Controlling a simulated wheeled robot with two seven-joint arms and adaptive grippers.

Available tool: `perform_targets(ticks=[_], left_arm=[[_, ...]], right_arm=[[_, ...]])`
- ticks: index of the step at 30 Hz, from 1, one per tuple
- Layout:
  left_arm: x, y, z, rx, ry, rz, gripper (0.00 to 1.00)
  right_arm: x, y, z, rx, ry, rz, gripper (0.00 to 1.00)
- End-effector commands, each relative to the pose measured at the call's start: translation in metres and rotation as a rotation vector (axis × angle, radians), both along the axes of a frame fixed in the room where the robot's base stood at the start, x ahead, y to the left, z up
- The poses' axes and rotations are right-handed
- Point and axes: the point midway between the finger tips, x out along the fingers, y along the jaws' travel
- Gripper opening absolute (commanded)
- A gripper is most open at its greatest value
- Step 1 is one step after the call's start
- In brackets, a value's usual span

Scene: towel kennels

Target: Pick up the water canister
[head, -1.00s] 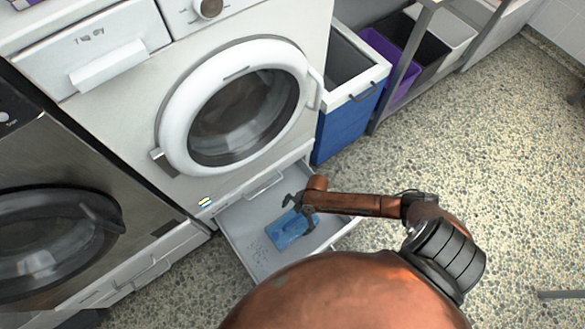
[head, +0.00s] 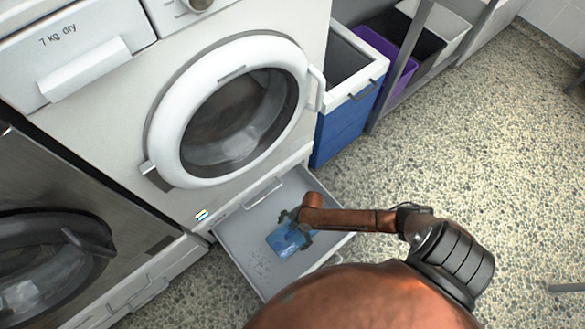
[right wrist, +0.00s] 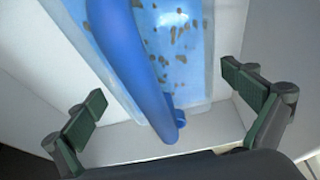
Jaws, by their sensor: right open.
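The water canister (head: 287,240) is blue and lies in the open white drawer (head: 262,268) under the washing machine. In the right wrist view the canister (right wrist: 196,50) is pale translucent blue with dark specks, and its darker blue handle (right wrist: 135,65) runs along it toward me. My right gripper (head: 297,229) is over the canister in the drawer. In the right wrist view my right gripper (right wrist: 170,110) is open, with its two fingers apart on either side of the handle's near end and nothing between the pads gripped. My left gripper is not in view.
The washing machine (head: 110,120) with its round door (head: 165,130) stands behind the drawer. A blue bin (head: 345,130) stands to the right, with a purple bin (head: 398,75) beyond it.

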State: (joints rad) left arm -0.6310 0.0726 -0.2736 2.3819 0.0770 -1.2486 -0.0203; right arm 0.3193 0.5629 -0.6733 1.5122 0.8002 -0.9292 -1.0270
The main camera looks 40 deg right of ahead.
Motion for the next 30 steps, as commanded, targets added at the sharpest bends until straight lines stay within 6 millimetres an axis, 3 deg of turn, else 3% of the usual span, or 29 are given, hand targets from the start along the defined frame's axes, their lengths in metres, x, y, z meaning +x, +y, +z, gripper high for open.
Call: perform_targets(ticks=[9,30], left_arm=[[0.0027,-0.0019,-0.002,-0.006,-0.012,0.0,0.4],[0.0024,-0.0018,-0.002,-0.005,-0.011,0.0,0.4]], right_arm=[[0.0009,0.0012,-0.0011,0.0,-0.002,0.0,0.99],[0.0007,0.0012,-0.0014,0.0,-0.002,0.0,0.51]])
